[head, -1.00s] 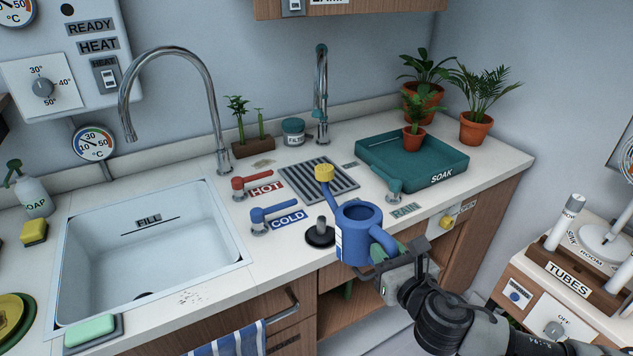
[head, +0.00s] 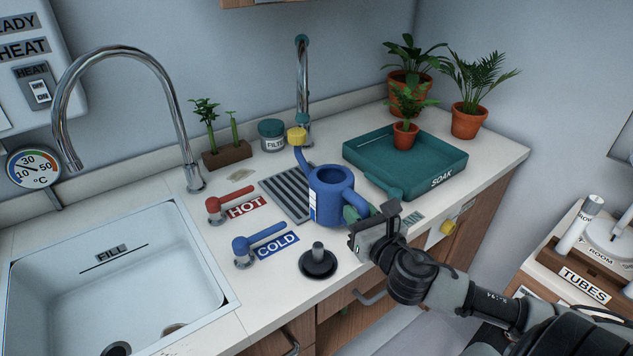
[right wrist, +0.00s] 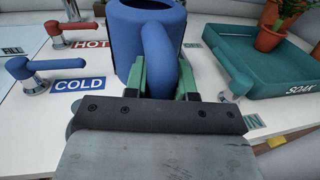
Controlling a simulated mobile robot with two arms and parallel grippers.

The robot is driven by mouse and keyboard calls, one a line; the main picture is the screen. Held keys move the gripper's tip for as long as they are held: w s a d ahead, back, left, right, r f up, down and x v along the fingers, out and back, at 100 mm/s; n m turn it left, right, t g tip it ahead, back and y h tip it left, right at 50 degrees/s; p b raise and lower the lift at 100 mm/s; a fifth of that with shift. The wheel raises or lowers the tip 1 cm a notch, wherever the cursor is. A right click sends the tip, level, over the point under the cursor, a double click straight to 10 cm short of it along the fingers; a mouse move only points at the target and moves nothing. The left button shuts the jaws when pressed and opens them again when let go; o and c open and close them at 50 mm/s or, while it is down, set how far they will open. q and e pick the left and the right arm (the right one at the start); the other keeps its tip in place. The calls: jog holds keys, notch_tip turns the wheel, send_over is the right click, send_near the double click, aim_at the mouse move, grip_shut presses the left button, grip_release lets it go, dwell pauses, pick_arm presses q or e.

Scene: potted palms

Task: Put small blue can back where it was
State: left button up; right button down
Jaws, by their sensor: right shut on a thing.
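The small blue can (head: 327,205) is a blue watering can with a yellow rose on its spout. My right gripper (head: 362,212) is shut on its handle. The can is upright, at the right part of the counter, in front of the grey drain grate (head: 287,193); I cannot tell whether its base touches the counter. In the right wrist view the can (right wrist: 140,45) shows with its handle between the green fingers (right wrist: 161,75) of the gripper. My left gripper is not in view.
The teal SOAK tray (head: 365,160) with a small potted palm (head: 406,134) is behind right. The red HOT lever (head: 232,198), blue COLD lever (head: 262,238) and a black plug (head: 318,262) are nearby. The sink (head: 130,275) is at left.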

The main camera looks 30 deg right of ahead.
aim_at(324, 172)
jog(key=w, duration=0.5)
jog(key=shift+w+d+r+p, duration=0.2)
jog(key=shift+w+d+p, duration=0.1)
jog(key=shift+p, duration=0.1)
jog(key=w, duration=0.6)
jog(key=w+d+p, duration=0.1)
jog(key=w, duration=0.2)
jog(key=shift+w+f, duration=0.25)
jog(key=shift+w, duration=0.05)
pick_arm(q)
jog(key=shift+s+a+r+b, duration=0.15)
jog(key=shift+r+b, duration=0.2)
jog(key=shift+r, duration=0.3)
pick_arm(e)
jog(key=shift+s+f, duration=0.1)
jog(key=shift+f, duration=1.7)
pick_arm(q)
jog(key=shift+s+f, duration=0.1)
pick_arm(e)
jog(key=c, duration=0.9)
grip_release()
jog(key=shift+c, duration=0.2)
